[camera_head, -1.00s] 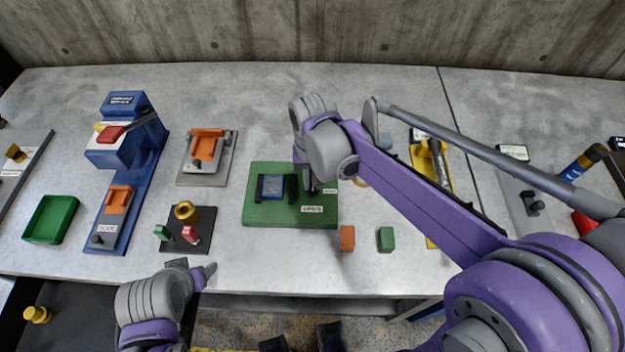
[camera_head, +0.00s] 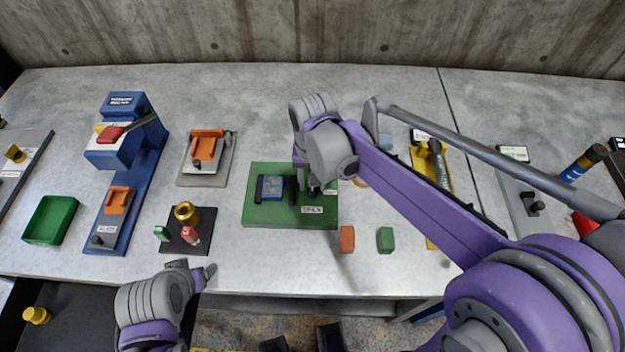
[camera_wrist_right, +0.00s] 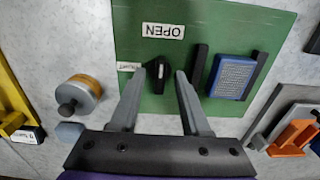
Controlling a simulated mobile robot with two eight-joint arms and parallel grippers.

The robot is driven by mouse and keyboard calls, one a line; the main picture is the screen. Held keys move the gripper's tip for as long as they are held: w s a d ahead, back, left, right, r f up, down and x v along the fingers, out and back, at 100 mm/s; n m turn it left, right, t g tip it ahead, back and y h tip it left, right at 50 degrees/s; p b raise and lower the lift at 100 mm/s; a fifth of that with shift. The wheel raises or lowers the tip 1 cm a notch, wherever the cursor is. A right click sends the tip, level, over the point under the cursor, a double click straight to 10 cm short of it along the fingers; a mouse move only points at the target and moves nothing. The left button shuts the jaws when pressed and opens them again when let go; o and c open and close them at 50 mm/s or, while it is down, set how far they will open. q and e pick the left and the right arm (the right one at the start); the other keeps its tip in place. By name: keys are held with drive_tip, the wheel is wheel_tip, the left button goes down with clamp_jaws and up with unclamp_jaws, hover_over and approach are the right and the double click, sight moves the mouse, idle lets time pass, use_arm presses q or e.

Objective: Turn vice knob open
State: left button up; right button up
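The vice is a green plate (camera_head: 270,215) near the table's middle; it also shows in the right wrist view (camera_wrist_right: 215,25). A blue block (camera_head: 271,187) sits between its black jaws, also seen in the wrist view (camera_wrist_right: 232,76). The black vice knob (camera_wrist_right: 158,72) has a pale line on top and stands near an "OPEN" label (camera_wrist_right: 163,31). My right gripper (camera_wrist_right: 158,78) is open, with its fingertips on either side of the knob; contact cannot be told. In the head view, my right wrist mostly hides the knob. My left gripper (camera_head: 205,273) is at the table's front edge, away from the vice.
An orange block (camera_head: 347,239) and a green block (camera_head: 385,240) lie in front of the vice. A black plate (camera_head: 178,245) with a brass part is to its left. A blue press (camera_head: 140,170) and green tray (camera_head: 50,219) are farther left. A yellow fixture (camera_head: 432,170) is right.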

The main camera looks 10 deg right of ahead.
use_arm(q)
drive_tip(key=shift+w+r+p, duration=0.15)
drive_tip(key=shift+r+p, duration=0.25)
drive_tip(key=shift+r, duration=0.15)
use_arm(e)
wheel_tip(320, 180, up, 11)
drive_tip(key=shift+f, duration=0.15)
idle(0.4)
